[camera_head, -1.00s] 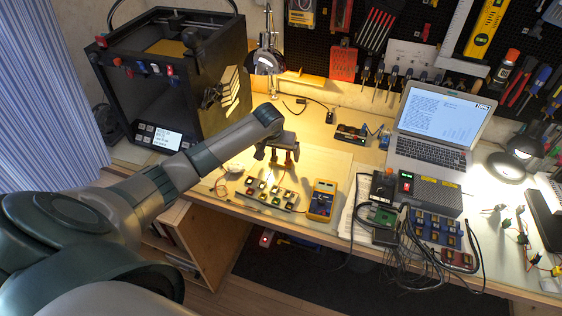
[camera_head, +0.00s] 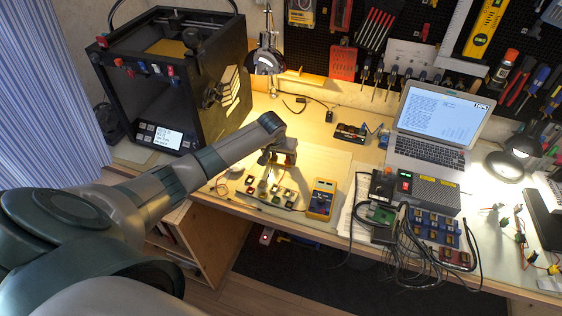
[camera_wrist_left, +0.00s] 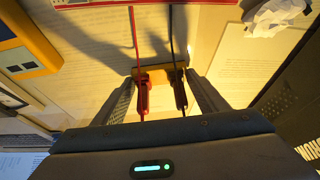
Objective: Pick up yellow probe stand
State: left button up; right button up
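The yellow probe stand (camera_wrist_left: 160,73) shows in the left wrist view as a short yellow bar with a red probe (camera_wrist_left: 143,96) and a black probe (camera_wrist_left: 180,95) in it. My left gripper (camera_wrist_left: 160,77) has its fingers spread wide, one at each end of the bar, with both probes between them. I cannot tell whether the fingertips touch the stand. In the head view my left gripper (camera_head: 277,160) is low over the workbench, behind the small button board, and largely hides the stand. My right gripper is not in view.
A yellow multimeter (camera_head: 321,199) lies right of the gripper, and a board with coloured buttons (camera_head: 270,190) lies in front. A black 3D printer (camera_head: 170,85) stands left, a lamp (camera_head: 266,62) behind. A laptop (camera_head: 435,125) and cabled power box (camera_head: 430,192) stand right.

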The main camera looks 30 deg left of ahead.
aim_at(280, 161)
pick_arm(q)
jog(key=c, duration=0.4)
jog(key=shift+c, duration=0.2)
jog(key=shift+r+b, duration=0.35)
jog(key=shift+r, duration=0.45)
notch_tip(280, 161, up, 2)
jog(key=shift+r+b, duration=0.25)
jog(key=shift+b, duration=0.2)
jog(key=d+r+b, duration=0.1)
jog(key=d+r, duration=0.2)
jog(key=d, duration=0.2)
jog(key=w+d+r+b, duration=0.1)
jog(key=d+r+b, duration=0.1)
jog(key=d+r, duration=0.2)
jog(key=d, duration=0.2)
jog(key=shift+d, duration=0.3)
